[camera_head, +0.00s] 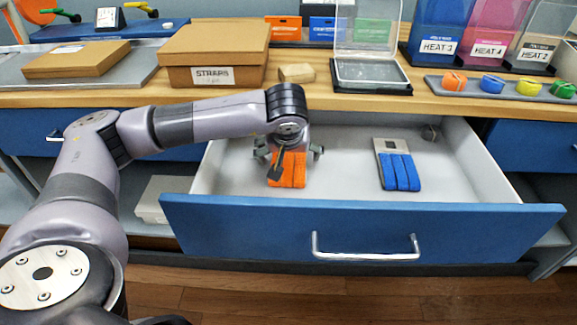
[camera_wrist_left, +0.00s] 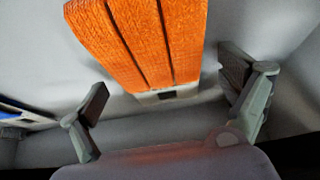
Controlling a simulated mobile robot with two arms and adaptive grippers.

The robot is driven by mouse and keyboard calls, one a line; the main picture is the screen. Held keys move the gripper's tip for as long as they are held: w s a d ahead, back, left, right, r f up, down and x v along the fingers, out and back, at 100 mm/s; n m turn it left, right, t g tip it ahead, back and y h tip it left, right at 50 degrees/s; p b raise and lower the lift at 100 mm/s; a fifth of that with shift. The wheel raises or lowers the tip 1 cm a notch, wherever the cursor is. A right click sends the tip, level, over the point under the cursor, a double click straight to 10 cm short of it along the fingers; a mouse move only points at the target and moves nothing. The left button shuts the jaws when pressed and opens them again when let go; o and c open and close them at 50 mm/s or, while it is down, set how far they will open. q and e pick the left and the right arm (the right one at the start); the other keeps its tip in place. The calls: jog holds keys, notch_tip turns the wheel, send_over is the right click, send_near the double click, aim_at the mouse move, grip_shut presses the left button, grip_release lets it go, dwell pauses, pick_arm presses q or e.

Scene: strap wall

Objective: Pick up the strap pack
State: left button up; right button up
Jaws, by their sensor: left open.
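An orange strap pack (camera_head: 289,172) lies in the open drawer, partly hidden by my left gripper (camera_head: 288,155). In the left wrist view the orange pack (camera_wrist_left: 150,40) shows its folded bands and a pale end with a dark slot. My left gripper (camera_wrist_left: 170,100) is open, its two fingers on either side of the pack and apart from it. A blue strap pack (camera_head: 400,172) with a pale tag lies farther right in the drawer. My right gripper is not in view.
The blue drawer front (camera_head: 350,230) has a metal handle (camera_head: 368,250). A cardboard box labelled STRAPS (camera_head: 214,55), a clear-lidded case (camera_head: 370,72) and a tray of coloured rolled straps (camera_head: 500,88) stand on the wooden counter above. The drawer floor between the packs is clear.

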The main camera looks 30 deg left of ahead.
pick_arm(q)
jog(key=c, duration=1.2)
